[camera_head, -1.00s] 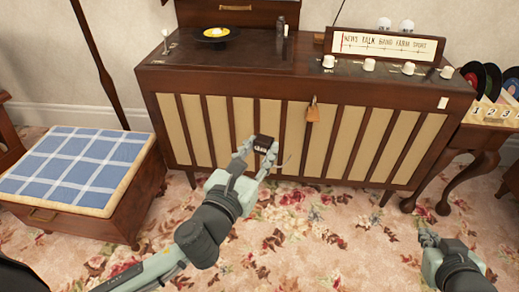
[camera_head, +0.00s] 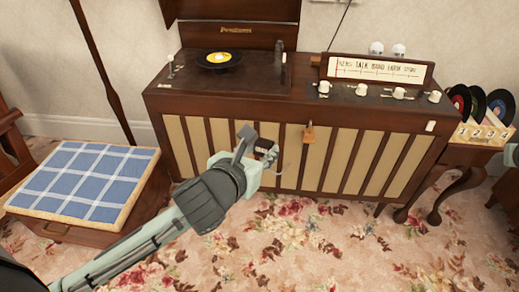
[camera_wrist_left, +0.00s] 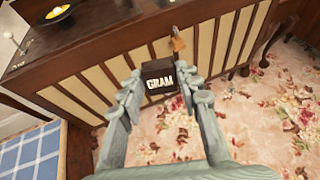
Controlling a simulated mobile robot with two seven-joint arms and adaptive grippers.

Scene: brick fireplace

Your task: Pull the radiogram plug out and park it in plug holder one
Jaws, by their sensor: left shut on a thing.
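My left gripper (camera_head: 262,158) is shut on a dark block-shaped plug (camera_head: 264,146) and holds it in front of the radiogram's slatted front. In the left wrist view the plug (camera_wrist_left: 158,79) shows the word GRAM, between the two fingers of the left gripper (camera_wrist_left: 160,88). The radiogram (camera_head: 300,110) is a long brown wooden cabinet with a turntable and a lit dial. A plug holder marked one cannot be made out.
A padlock (camera_head: 308,134) hangs on the radiogram's front. A blue checked footstool (camera_head: 88,180) stands at left. At right, a side table (camera_head: 470,157) bears a numbered rack (camera_head: 488,134) with several records. The flowered carpet in front is open.

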